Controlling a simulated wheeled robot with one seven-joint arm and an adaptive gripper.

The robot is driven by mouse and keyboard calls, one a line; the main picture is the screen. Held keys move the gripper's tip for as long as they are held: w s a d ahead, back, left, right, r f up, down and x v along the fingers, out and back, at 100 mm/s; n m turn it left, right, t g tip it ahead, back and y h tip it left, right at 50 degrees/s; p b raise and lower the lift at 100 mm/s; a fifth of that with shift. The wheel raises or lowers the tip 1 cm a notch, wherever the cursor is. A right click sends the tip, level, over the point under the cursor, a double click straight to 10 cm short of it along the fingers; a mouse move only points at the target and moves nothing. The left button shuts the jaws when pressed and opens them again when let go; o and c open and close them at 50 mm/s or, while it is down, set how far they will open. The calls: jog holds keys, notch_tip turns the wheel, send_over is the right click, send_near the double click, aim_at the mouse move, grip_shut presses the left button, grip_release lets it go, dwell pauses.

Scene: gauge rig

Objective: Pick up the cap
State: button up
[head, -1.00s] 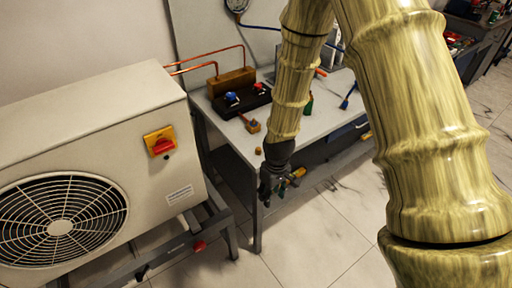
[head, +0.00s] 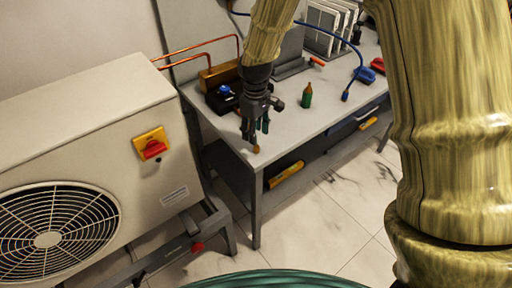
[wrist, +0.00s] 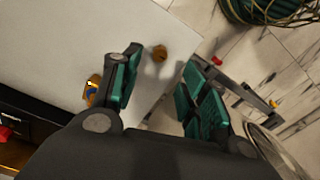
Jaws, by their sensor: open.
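The cap (head: 256,149), a small brass-brown piece, sits on the grey-white bench top (head: 300,122) near its front left corner. It also shows in the wrist view (wrist: 159,52), beyond the fingers and roughly between their lines. My gripper (head: 254,132) is above the bench, pointing down close to the cap. In the wrist view its green-padded fingers (wrist: 163,75) are spread apart with nothing between them. A gap seems to lie between the fingertips and the cap, but its height is hard to tell.
A brass block (head: 216,75) with copper pipes stands behind my gripper. A green bottle (head: 306,96) and a blue hose (head: 358,68) are to the right. A brass fitting (wrist: 92,90) lies left of the fingers. The outdoor fan unit (head: 90,150) stands left of the bench.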

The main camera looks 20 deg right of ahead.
aim_at(256, 147)
jog(key=shift+s+d+f+p, duration=0.1)
jog(key=shift+f+p, duration=0.3)
jog(key=shift+f, duration=1.25)
jog(key=shift+d+f+p, duration=0.1)
jog(key=shift+f+p, duration=0.25)
jog(key=shift+f, duration=1.25)
grip_shut()
